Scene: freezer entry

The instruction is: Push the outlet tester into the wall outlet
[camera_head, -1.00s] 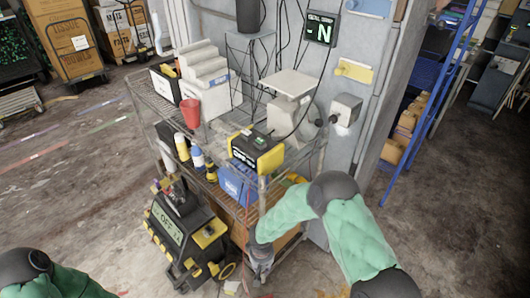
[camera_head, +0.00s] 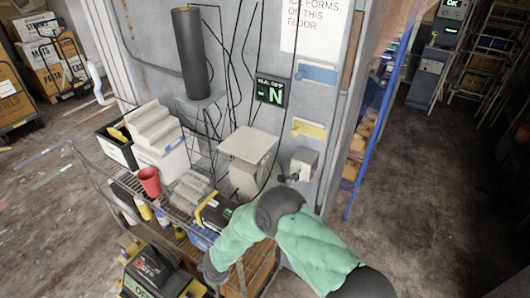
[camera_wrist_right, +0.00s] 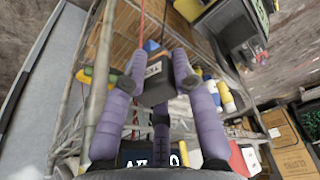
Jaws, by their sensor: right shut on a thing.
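In the right wrist view, the purple fingers of my right gripper (camera_wrist_right: 156,72) are shut on a small dark box with pale lettering, which I take as the outlet tester (camera_wrist_right: 154,92). In the head view my green-sleeved right arm comes in from the lower right and bends down in front of the wire cart; its fingertips and the tester are hidden there. A grey box on the wall, seemingly the wall outlet (camera_head: 304,163), is above and to the right of my right forearm. Its face is too small to read. The right gripper is apart from it. My left gripper is out of view.
The wire cart (camera_head: 92,190) stands against the wall, holding a red cup (camera_head: 149,181), white bins (camera_head: 160,150) and a black-and-yellow device (camera_head: 214,213). A pale box (camera_head: 247,155) and hanging cables are close left of the outlet.

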